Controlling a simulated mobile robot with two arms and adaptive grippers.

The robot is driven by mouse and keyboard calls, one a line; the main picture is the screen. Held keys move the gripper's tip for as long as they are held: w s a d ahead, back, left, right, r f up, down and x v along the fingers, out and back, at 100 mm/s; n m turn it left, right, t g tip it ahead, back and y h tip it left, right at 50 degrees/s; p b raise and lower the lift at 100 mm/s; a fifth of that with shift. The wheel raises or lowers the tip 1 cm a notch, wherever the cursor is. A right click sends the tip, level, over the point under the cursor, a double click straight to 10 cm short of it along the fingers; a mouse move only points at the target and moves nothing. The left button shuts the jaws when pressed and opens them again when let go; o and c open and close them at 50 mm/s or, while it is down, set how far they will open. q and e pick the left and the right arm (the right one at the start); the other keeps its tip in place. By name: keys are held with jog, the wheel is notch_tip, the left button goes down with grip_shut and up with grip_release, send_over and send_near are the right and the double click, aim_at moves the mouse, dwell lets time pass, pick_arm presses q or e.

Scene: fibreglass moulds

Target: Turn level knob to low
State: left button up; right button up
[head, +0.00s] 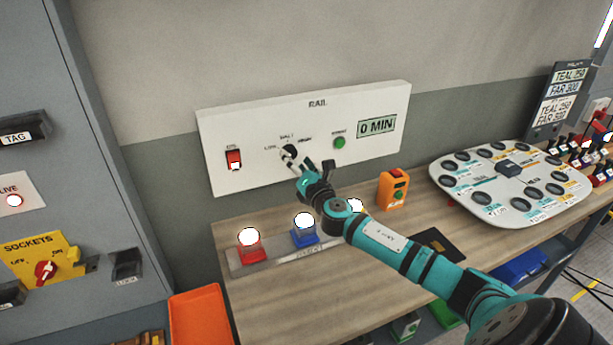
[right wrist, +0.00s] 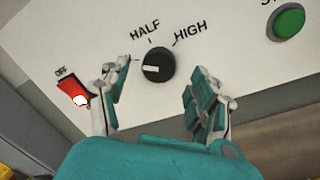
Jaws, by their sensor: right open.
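The level knob (right wrist: 160,63) is a round black dial on the white RAIL panel (head: 245,115). In the right wrist view its white mark is on the left side, away from HALF and HIGH. The LOW label shows in the head view, left of the knob; in the right wrist view my left-hand finger covers that area. My right gripper (head: 303,168) is open and empty. In the right wrist view its fingers stand either side of the knob, apart from it. Whether the tips reach its depth is unclear. My left gripper is out of view.
A red switch (head: 233,159) is left of the knob on the panel, and a green button (head: 339,142) is right. A 0 MIN display (head: 376,126) is further right. Lit red (head: 249,239) and blue (head: 304,235) lamps and an orange box (head: 393,188) stand on the bench below.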

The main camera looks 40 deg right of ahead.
jog(key=v, duration=0.9)
jog(key=shift+s, duration=0.2)
